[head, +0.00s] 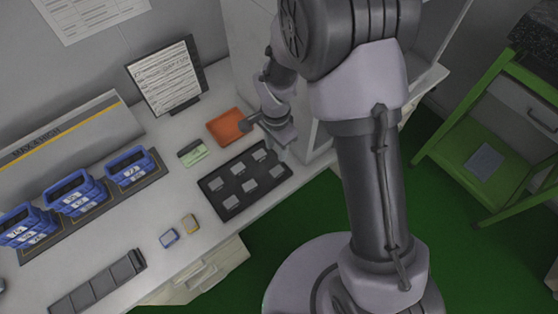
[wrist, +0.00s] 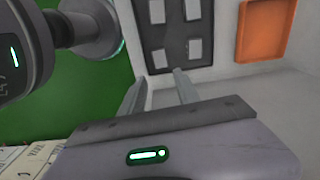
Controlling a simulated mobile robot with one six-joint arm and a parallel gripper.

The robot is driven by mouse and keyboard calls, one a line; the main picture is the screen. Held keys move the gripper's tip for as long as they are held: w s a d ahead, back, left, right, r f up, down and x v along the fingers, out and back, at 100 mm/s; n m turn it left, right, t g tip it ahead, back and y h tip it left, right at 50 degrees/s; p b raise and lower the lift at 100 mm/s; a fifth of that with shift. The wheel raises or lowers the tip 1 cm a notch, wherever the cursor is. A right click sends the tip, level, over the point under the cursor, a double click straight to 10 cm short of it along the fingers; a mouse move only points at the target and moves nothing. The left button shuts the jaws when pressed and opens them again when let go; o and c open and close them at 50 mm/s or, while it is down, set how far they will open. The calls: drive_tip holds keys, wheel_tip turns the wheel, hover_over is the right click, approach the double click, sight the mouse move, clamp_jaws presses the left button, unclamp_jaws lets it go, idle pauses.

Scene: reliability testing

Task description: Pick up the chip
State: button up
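Several light grey chips lie in rows on a black tray (head: 211,186) on the bench in the head view; one chip (head: 260,155) is near my gripper. In the wrist view the black tray (wrist: 176,32) is at the top, with a chip (wrist: 160,58) close to the fingertips and another chip (wrist: 194,50) beside it. My gripper (wrist: 160,75) is open, with nothing seen between its two fingers. In the head view my gripper (head: 281,149) is at the tray's far right corner. Whether the fingers touch the tray is hard to tell.
An orange tray (head: 231,128) lies behind the black tray; it also shows in the wrist view (wrist: 262,30). A green-and-dark item (head: 192,153) and two small items (head: 180,231) lie on the bench. Blue bins (head: 130,166) stand left. A white cabinet wall is close right.

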sight(277, 171)
wheel_tip(277, 171, down, 13)
drive_tip(key=b, duration=0.4)
drive_tip(key=shift+r, duration=0.1)
clamp_jaws()
